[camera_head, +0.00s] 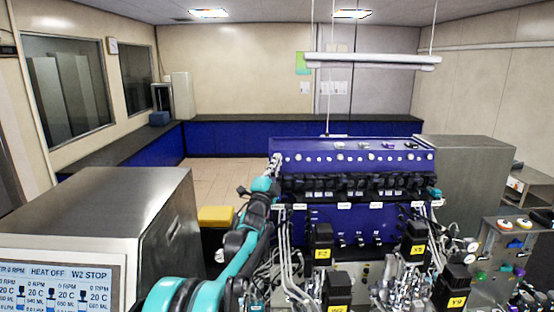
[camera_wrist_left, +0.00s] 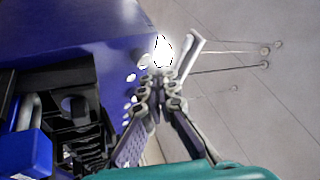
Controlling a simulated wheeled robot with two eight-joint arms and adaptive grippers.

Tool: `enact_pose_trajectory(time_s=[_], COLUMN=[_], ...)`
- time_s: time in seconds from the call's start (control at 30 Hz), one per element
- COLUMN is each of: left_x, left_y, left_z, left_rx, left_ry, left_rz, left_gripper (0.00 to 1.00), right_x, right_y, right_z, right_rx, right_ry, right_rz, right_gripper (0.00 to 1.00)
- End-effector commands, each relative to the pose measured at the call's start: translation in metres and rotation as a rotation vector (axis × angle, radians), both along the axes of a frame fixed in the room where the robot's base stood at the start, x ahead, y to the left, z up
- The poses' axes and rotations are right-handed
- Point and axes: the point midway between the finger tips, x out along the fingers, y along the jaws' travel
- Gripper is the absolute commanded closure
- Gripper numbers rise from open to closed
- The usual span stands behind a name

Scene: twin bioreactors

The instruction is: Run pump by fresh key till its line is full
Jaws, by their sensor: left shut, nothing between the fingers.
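My left gripper (camera_head: 276,161) is shut and empty at the left end of the blue pump cabinet (camera_head: 345,147). In the left wrist view its fingertips (camera_wrist_left: 160,78) meet beside the row of round white keys (camera_wrist_left: 131,78); I cannot tell whether they touch one. A bright white spot (camera_wrist_left: 163,50) shows just beyond the tips. The row of keys (camera_head: 340,157) also shows in the head view, above the black pumps (camera_head: 355,185). A black pump (camera_wrist_left: 82,125) is at the left of the wrist view. Key labels and line filling are too small to read. My right gripper is not in view.
Bioreactor vessels with black motor heads (camera_head: 323,240) and many tubes crowd the front. A grey cabinet with a screen (camera_head: 60,285) stands at left, a metal cabinet (camera_head: 465,165) at right. Small items lie on the blue cabinet's top. The floor behind is clear.

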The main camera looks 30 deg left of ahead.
Motion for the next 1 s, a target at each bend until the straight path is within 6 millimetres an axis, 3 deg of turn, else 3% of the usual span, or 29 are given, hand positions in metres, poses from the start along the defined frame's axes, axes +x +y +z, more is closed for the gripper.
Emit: enact_pose_trajectory(time_s=[1.0], left_x=[0.0062], left_y=[0.0038], left_z=[-0.0021], left_rx=[0.000], left_ry=[0.000], left_rz=[0.000], left_gripper=[1.00], right_x=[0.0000], right_y=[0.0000], right_z=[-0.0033], right_rx=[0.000], right_ry=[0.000], right_rz=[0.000], right_gripper=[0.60])
